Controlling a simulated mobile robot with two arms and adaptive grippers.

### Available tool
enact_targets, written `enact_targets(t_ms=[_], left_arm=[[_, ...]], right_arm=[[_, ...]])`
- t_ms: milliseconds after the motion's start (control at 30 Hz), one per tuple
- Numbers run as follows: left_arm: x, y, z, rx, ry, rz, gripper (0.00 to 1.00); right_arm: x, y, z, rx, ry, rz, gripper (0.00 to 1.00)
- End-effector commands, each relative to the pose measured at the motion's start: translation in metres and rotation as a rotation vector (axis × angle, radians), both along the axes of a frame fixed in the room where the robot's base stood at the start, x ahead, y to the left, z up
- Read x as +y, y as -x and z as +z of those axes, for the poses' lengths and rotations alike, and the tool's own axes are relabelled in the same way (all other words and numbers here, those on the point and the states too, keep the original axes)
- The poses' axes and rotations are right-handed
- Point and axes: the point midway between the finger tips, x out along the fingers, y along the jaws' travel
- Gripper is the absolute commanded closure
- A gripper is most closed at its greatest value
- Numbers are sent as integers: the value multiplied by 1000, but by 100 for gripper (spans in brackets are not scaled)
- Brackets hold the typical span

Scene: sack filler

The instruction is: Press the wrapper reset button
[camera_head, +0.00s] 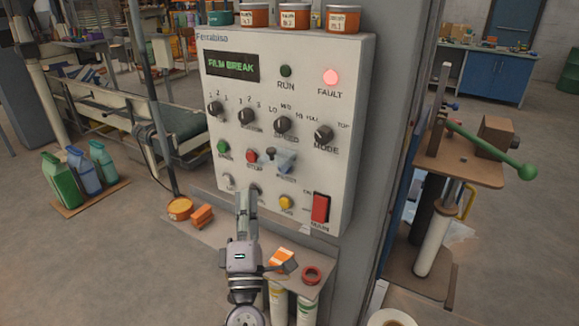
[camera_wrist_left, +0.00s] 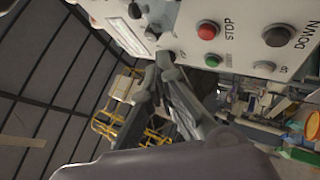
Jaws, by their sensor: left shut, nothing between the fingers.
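The white control panel (camera_head: 215,120) shows "FILM BREAK" on its display (camera_head: 231,67), and its FAULT lamp (camera_head: 330,77) is lit pink-red. Below the knobs are a green button (camera_head: 222,147), a red STOP button (camera_head: 252,156) and a clear guard piece (camera_head: 280,158) with a small label I cannot read. A yellow button (camera_head: 285,202) is lower right. I cannot pick out a reset label. My left gripper (camera_head: 246,196) is shut and empty before the lower row, partly covering a grey button. In the left wrist view its fingers (camera_wrist_left: 163,63) show near STOP (camera_wrist_left: 208,30) and DOWN (camera_wrist_left: 277,36); contact is unclear.
A red main switch (camera_head: 320,208) is at the panel's lower right. Tins (camera_head: 295,17) stand on top. A green-knobbed lever (camera_head: 526,172) projects at right.

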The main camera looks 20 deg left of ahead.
Motion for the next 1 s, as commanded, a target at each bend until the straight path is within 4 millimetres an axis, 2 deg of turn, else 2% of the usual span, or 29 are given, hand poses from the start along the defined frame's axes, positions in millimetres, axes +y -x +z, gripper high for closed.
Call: enact_targets(t_ms=[300,467,1000], left_arm=[[0,0,0,-1,0,0,100],[-1,-8,0,-3,0,1,100],[-10,-76,0,-2,0,2,100]], right_arm=[[0,1,0,2,0,0,100],[0,2,-3,2,0,0,100],[0,2,-19,3,0,0,100]])
